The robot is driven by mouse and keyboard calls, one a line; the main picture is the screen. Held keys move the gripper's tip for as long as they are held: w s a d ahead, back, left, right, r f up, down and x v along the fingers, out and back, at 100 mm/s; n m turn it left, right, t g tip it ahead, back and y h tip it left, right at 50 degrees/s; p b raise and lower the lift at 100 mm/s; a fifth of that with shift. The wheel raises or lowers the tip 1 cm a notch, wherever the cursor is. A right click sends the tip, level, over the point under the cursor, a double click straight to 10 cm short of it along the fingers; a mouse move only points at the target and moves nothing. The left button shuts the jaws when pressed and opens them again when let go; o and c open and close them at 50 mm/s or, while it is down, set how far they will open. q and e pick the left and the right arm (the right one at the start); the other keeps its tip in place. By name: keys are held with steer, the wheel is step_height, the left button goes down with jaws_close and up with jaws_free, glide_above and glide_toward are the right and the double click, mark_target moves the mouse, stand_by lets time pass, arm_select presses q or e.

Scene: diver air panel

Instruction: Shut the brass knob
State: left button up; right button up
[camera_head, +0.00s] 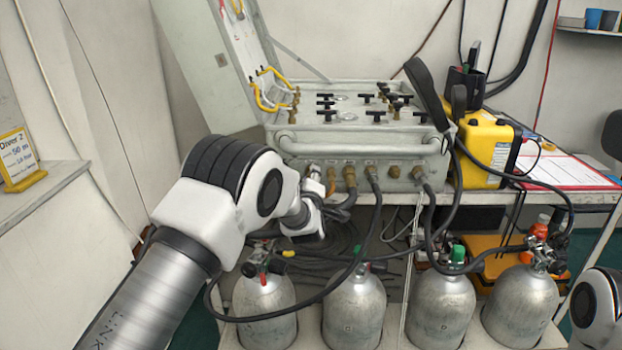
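The grey air panel case (345,142) stands open on the table, with brass fittings along its front face. Several brass pieces show there, such as the one with a hose at the centre (350,176) and a bare one to its right (393,172). I cannot tell which is the brass knob or how far it is turned. My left gripper (310,200) is just in front of the case's lower left front, below the fittings. Its fingers are largely hidden by my wrist, so its opening and any contact cannot be told. My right gripper is out of view.
Several silver cylinders (354,310) stand below the table, with black hoses running up to the case. A yellow unit (486,155) and a red-edged sheet (565,172) are on the right. The raised lid (205,60) leans at the back left.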

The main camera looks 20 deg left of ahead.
arm_select(q)
jaws_close()
steer(key=shift+m, duration=0.4)
steer(key=m, duration=0.5)
steer(key=shift+p, duration=0.4)
steer(key=m+p, duration=0.1)
steer(key=m, duration=0.3)
steer(key=shift+m, duration=0.3)
steer(key=shift+m+p, duration=0.3)
steer(key=shift+m, duration=1.4)
